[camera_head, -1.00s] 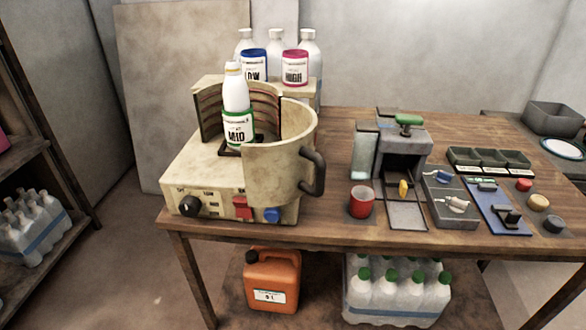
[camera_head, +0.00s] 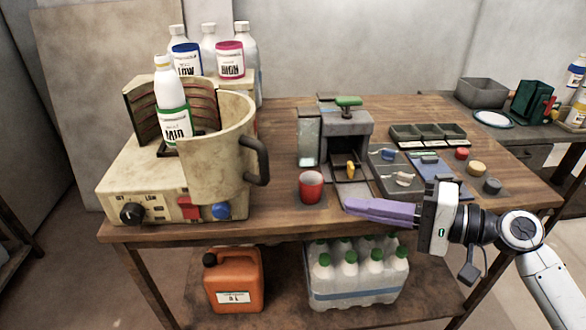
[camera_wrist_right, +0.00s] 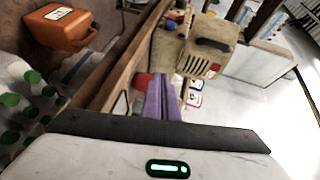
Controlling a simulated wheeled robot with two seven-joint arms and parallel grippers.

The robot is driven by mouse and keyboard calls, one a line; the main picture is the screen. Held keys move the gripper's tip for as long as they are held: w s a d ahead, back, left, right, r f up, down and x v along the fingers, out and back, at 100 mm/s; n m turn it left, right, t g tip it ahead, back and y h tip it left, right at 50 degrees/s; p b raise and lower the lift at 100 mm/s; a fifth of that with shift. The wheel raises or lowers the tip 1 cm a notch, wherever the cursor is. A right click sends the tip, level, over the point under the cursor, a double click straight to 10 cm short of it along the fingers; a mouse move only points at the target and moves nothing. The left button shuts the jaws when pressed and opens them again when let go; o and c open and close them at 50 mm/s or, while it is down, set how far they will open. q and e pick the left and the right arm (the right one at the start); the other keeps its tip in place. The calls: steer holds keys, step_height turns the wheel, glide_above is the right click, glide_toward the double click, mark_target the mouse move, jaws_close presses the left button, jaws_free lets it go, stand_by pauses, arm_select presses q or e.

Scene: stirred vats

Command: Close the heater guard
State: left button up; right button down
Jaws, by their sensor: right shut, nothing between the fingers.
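The heater (camera_head: 120,180) is a cream box at the left of the table with a dark knob, a red switch and a blue button. Its curved cream guard (camera_head: 210,170) has a dark handle (camera_head: 258,160) and stands swung open at the right front. A white bottle marked MID (camera_head: 172,105) stands inside, in front of the ribbed back wall. In the right wrist view the guard (camera_wrist_right: 215,32) is ahead of the fingers. My right gripper (camera_head: 348,206), with purple fingers, is shut and empty, right of the handle and apart from it. My left gripper is out of view.
A red cup (camera_head: 311,187) stands between the guard and my right gripper. A grey machine with a green handle (camera_head: 348,101) and small trays (camera_head: 430,132) are behind the gripper. LOW and HIGH bottles stand behind the heater. An orange canister (camera_head: 233,280) is below the table.

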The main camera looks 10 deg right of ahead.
step_height(320, 180, up, 9)
steer(key=s+g+y, duration=0.1)
steer(key=y, duration=0.1)
arm_select(q)
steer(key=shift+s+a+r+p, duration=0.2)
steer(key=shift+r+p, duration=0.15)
steer(key=shift+p, duration=0.35)
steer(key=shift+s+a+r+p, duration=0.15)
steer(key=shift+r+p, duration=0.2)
steer(key=shift+p, duration=0.35)
arm_select(e)
steer(key=w+a, duration=0.2)
steer(key=a, duration=1)
steer(key=shift+w+a+y, duration=0.15)
steer(key=shift+w+y, duration=0.1)
steer(key=shift+y, duration=0.05)
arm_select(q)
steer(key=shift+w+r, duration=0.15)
arm_select(e)
steer(key=shift+a, duration=0.1)
